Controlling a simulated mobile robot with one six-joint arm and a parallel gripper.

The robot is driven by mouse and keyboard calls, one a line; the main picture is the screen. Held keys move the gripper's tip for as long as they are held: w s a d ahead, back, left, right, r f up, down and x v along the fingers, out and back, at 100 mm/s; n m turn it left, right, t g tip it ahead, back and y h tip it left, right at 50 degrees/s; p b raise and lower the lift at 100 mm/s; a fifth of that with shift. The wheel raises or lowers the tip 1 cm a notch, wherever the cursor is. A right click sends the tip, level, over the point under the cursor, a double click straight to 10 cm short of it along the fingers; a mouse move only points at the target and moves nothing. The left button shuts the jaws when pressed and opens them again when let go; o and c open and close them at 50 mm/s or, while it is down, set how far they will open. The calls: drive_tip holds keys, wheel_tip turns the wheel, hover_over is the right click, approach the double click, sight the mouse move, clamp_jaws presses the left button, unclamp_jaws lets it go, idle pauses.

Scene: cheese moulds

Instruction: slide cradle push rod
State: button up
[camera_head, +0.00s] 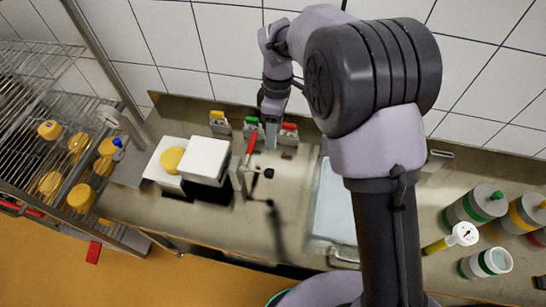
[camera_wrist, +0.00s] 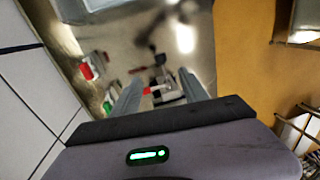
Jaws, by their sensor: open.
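A white block-like device (camera_head: 206,160) with a black lower part stands on the steel counter. On its right side is a metal frame (camera_head: 237,177) with a red lever (camera_head: 252,143) and a short rod ending in a black knob (camera_head: 269,173). I cannot tell clearly which part is the cradle push rod. My gripper (camera_head: 271,135) is open and empty, above the counter just right of the red lever. In the wrist view its two fingers (camera_wrist: 158,80) stand apart, with the red lever (camera_wrist: 153,90) showing between and beyond them; contact is not visible.
Small holders with yellow (camera_head: 217,116), green (camera_head: 251,122) and red (camera_head: 290,127) tops stand along the wall. A yellow cheese (camera_head: 173,160) lies on a white block at left. A wire rack (camera_head: 60,130) stands far left, a sink (camera_head: 332,205) and canisters (camera_head: 477,203) right.

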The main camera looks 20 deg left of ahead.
drive_tip(key=s+f, duration=0.1)
drive_tip(key=f, duration=0.4)
drive_tip(key=f+b, duration=0.1)
drive_tip(key=f, duration=0.5)
drive_tip(key=s+f+b, duration=0.1)
drive_tip(key=f, duration=0.5)
drive_tip(key=shift+s+d+f, duration=0.15)
drive_tip(key=shift+s+f, duration=0.05)
drive_tip(key=shift+s, duration=0.1)
drive_tip(key=shift+c, duration=0.2)
clamp_jaws()
drive_tip(key=shift+d, duration=0.1)
